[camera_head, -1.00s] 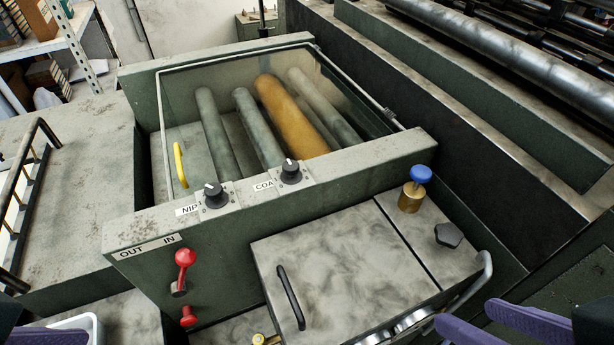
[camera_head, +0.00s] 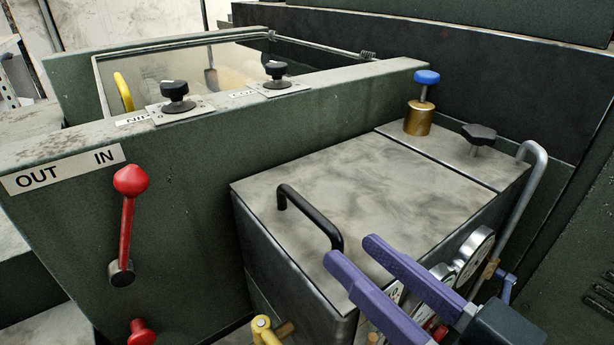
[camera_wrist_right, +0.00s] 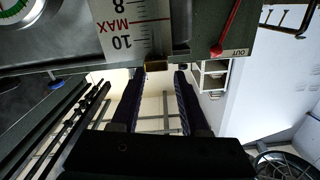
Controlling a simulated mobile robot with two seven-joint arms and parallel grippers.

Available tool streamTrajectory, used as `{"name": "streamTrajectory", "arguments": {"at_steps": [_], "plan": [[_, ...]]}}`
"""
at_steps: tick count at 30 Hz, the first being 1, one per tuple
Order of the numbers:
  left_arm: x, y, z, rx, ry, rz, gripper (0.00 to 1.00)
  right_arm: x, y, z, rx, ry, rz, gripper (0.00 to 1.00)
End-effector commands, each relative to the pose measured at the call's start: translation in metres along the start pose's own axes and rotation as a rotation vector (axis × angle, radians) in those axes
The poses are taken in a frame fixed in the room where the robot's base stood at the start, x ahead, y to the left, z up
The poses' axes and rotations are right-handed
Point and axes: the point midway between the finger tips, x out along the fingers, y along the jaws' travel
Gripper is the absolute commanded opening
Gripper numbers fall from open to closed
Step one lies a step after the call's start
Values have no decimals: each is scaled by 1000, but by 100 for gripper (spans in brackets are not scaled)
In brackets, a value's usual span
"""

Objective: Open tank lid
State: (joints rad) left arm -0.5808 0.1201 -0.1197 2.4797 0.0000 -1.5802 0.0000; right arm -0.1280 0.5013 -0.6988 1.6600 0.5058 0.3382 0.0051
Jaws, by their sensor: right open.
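The tank lid (camera_head: 400,185) is a stained grey metal plate lying flat and closed on the box-shaped tank (camera_head: 285,265). A black bar handle (camera_head: 305,214) stands on its left side. My right gripper (camera_head: 352,250) has purple fingers and is open and empty. My left gripper is out of view.
A brass fitting with a blue knob (camera_head: 426,77) and a black knob (camera_head: 479,134) stand behind the lid. Round gauges (camera_head: 472,252) and a bent pipe (camera_head: 528,190) are at the tank's front right. A red lever (camera_head: 127,220) is on the left panel. Space above the lid is clear.

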Motion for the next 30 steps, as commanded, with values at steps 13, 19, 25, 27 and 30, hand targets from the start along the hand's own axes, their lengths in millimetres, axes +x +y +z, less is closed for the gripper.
{"name": "streamTrajectory", "arguments": {"at_steps": [13,19,25,27,30], "plan": [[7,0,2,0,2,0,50,76,-1,-1,0,1,-1,45],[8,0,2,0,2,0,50,82,-1,-1,1,0,-1,45],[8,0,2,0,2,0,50,82,-1,-1,0,-1,-1,41],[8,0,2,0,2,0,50,82,-1,-1,0,-1,-1,34],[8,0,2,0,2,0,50,82,-1,-1,0,-1,-1,22]]}}
